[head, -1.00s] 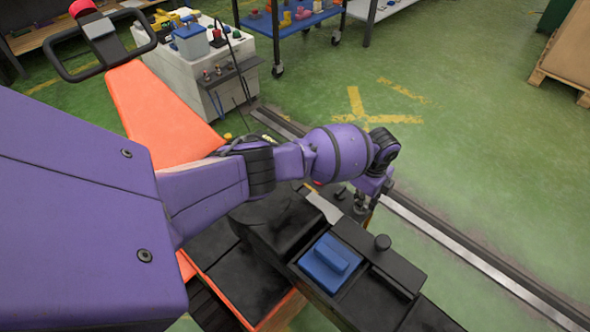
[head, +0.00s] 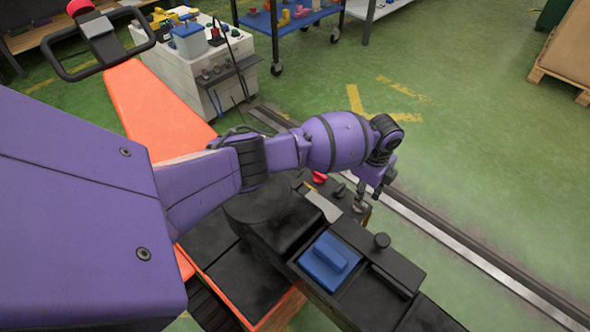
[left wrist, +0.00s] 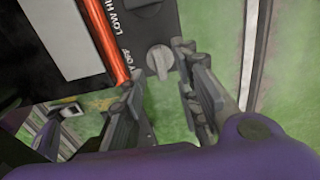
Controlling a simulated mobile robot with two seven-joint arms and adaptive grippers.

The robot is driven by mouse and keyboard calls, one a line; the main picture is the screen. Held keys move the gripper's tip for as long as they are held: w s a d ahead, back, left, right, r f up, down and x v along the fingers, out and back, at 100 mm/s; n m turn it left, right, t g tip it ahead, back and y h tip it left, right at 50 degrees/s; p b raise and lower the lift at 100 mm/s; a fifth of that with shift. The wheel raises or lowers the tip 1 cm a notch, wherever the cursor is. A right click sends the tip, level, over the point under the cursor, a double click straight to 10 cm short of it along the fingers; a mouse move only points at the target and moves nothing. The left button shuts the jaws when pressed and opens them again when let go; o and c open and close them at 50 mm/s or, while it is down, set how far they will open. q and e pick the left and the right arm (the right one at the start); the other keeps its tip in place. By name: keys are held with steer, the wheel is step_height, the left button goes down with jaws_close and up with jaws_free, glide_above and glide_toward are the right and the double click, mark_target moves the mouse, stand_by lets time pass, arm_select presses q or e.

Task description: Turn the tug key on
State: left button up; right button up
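The tug key (left wrist: 159,60) is a grey knob on a dark panel (left wrist: 149,25) marked with "OFF" and "LOW" lettering. In the head view the key (head: 361,195) shows as a small grey piece below my left gripper (head: 375,185). In the left wrist view my left gripper (left wrist: 158,78) is open, with its fingers apart. The key appears between the fingertips in the picture, nearer the right finger. I cannot tell whether a finger touches it. My right gripper is not in view.
A red knob (head: 319,178) sits on the panel left of the key. A blue block (head: 329,261) lies in a black tray in front. A floor rail (head: 450,242) runs past on the right. A white cabinet (head: 205,70) stands behind.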

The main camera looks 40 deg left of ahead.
arm_select(q)
step_height(320, 180, up, 9)
steer(key=shift+f, duration=0.2)
stand_by(0.4)
